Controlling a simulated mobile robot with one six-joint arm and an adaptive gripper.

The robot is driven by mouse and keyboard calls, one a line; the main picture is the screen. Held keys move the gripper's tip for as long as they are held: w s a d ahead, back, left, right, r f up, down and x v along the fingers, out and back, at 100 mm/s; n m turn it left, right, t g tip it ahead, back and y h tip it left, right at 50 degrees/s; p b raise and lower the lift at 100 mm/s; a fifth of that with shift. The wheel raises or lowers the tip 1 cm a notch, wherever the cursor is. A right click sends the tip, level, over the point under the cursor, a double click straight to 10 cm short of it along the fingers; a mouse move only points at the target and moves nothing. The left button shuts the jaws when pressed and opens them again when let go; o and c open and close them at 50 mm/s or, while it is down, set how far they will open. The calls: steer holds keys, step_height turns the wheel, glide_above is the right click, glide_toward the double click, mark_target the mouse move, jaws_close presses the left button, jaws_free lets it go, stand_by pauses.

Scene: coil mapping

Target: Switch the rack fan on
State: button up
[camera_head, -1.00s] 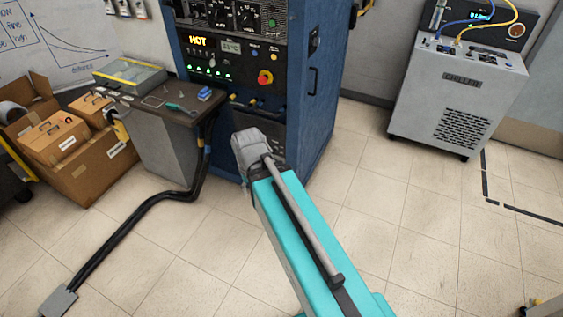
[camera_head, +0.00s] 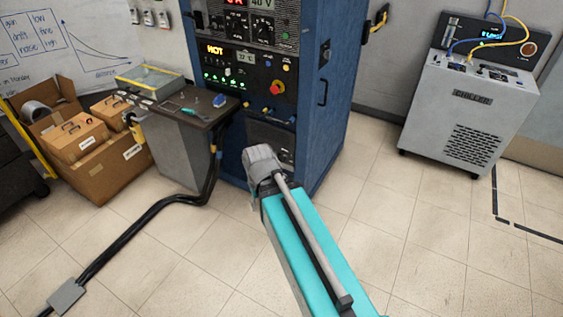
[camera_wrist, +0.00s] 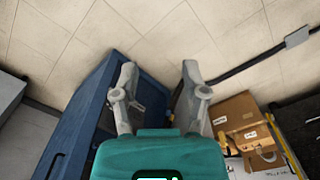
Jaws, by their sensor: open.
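The blue rack (camera_head: 335,100) stands behind my arm in the head view. In the head view the gripper's fingers cannot be made out.
Cardboard boxes (camera_head: 95,180) stand farther left. A black cable (camera_head: 130,232) crosses the floor to a grey plate. A chiller (camera_head: 465,115) stands right; floor between is clear.

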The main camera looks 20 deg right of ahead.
steer(key=shift+a, duration=0.1)
steer(key=shift+a, duration=0.15)
steer(key=shift+f, duration=0.1)
steer(key=w+d+f+m+t+h+b, duration=0.3)
steer(key=w+d+f+b, duration=0.4)
steer(key=w+f+b, duration=0.5)
steer(key=w+d+f+m+t+h+b, duration=0.2)
steer(key=w+d+f+b, duration=0.5)
steer(key=w+f+b, duration=0.6)
steer(key=w+d+f+m+t+h+b, duration=0.3)
steer(key=w+f+b, duration=0.9)
steer(key=w+b, duration=1.2)
steer(key=w+d+m+h, duration=0.1)
steer(key=d+m+h, duration=0.1)
steer(key=d, duration=0.2)
steer(key=shift+f+t+h, duration=0.3)
